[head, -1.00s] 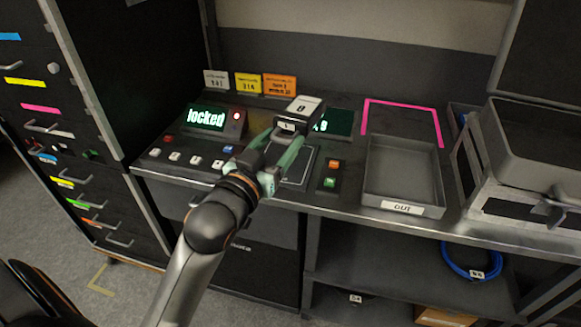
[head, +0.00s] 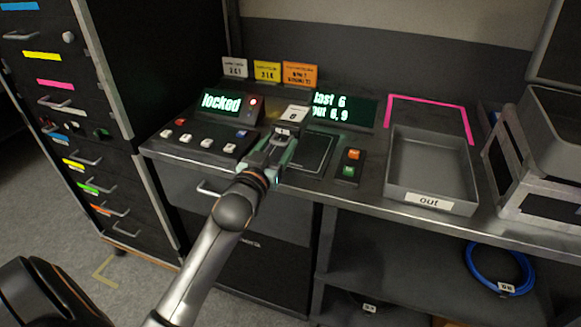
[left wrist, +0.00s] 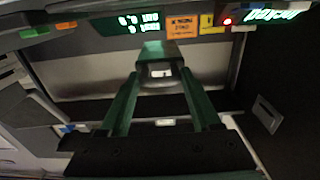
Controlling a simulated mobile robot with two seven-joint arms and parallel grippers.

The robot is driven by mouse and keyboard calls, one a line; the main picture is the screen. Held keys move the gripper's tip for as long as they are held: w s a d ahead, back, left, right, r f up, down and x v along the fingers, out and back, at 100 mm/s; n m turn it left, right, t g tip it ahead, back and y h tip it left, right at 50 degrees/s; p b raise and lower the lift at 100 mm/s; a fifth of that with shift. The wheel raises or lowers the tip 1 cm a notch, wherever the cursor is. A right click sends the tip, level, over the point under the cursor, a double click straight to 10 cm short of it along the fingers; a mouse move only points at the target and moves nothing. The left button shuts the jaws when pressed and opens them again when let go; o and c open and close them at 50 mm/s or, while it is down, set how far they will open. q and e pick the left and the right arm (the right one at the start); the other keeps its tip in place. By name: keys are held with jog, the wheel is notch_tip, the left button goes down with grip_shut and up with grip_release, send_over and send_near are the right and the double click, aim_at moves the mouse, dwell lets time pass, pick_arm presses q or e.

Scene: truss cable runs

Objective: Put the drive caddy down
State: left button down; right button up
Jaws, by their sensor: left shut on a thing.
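The drive caddy (head: 294,114), a small dark block with a white label on its top, is in my left gripper (head: 278,146). The green fingers are shut on it, over the bench between the keypad panel and a dark framed pad (head: 308,152). In the left wrist view the caddy (left wrist: 160,58) sits between the two fingertips (left wrist: 160,78), its small white label facing the camera. I cannot tell whether its underside touches anything. My right gripper is not in view.
A grey tray marked "out" (head: 429,201) stands right of orange and green buttons (head: 350,163). A pink outline (head: 428,99) lies behind it. The left screen (head: 221,102) reads "locked" beside a red light. A grey case (head: 545,135) is at far right; a drawer cabinet (head: 75,130) at left.

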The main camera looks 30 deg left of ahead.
aim_at(290, 168)
pick_arm(q)
jog(key=w+f, duration=0.1)
jog(key=f, duration=0.1)
jog(key=w+d+f+b, duration=0.1)
jog(key=w, duration=0.1)
jog(key=shift+d+f, duration=0.2)
jog(key=shift+f, duration=0.2)
notch_tip(290, 168, down, 3)
jog(key=shift+f+b, duration=0.1)
jog(key=shift+b, duration=0.3)
jog(key=shift+c, duration=0.5)
grip_release()
jog(key=v, duration=1.2)
jog(key=s+d+f+m+g+h, duration=0.1)
jog(key=s+d+f+g+h, duration=0.1)
jog(key=s+d+f, duration=0.2)
jog(key=s+d+f+m+g+h, duration=0.2)
jog(key=s+d+f, duration=0.3)
jog(key=d+f, duration=0.3)
jog(key=s+d+f+m+g+h, duration=0.2)
jog(key=s+d+f+g+h, duration=0.1)
jog(key=f, duration=0.9)
jog(key=s+d+g, duration=0.1)
jog(key=s+d, duration=0.1)
jog(key=d, duration=0.1)
jog(key=shift+h+p, duration=0.35)
jog(key=shift+h, duration=0.05)
jog(key=shift+s+r, duration=0.1)
